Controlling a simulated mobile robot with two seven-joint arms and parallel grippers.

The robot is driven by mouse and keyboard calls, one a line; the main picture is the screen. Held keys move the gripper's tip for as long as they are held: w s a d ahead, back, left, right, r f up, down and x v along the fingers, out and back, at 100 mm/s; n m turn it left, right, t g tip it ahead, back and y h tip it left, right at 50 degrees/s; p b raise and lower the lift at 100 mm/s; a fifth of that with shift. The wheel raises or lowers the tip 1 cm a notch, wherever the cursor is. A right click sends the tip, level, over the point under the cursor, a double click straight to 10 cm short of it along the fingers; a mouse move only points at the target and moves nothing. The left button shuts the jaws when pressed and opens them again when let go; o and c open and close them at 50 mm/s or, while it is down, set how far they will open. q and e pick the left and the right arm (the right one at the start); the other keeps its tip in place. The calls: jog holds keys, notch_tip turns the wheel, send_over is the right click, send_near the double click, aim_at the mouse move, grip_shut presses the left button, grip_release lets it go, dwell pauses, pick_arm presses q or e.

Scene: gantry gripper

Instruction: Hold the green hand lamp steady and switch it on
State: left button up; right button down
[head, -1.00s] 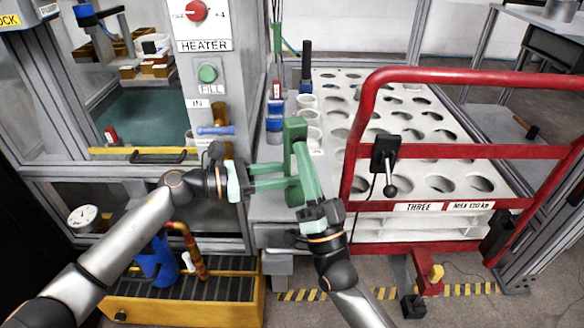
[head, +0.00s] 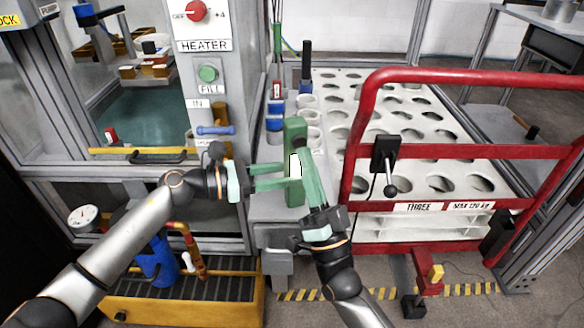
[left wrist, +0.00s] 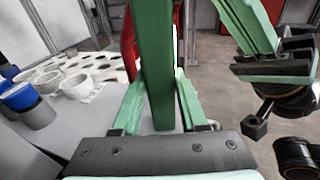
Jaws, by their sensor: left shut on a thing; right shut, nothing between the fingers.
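The green hand lamp (head: 295,128) is an upright green bar in the middle of the head view. A bright white lit patch shows on its front face. My left gripper (head: 284,176) is shut on the lamp from the left side. In the left wrist view the lamp (left wrist: 155,65) stands between the left fingers, with a bright strip along its right edge. My right gripper (head: 302,160) is shut and empty, with its green fingertips close to the lamp's right side. I cannot tell whether they touch it.
A red guard rail (head: 460,78) stands right of my right gripper, with a black lever (head: 386,160) on it. Behind it is a white rack (head: 425,110) with round holes. The heater cabinet (head: 205,75) stands behind my left gripper. Blue-topped containers (head: 275,112) stand behind the lamp.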

jog(key=s, duration=0.1)
jog(key=s+d, duration=0.1)
jog(key=s, duration=0.3)
jog(key=shift+d, duration=0.25)
pick_arm(q)
jog(key=o, duration=1.2)
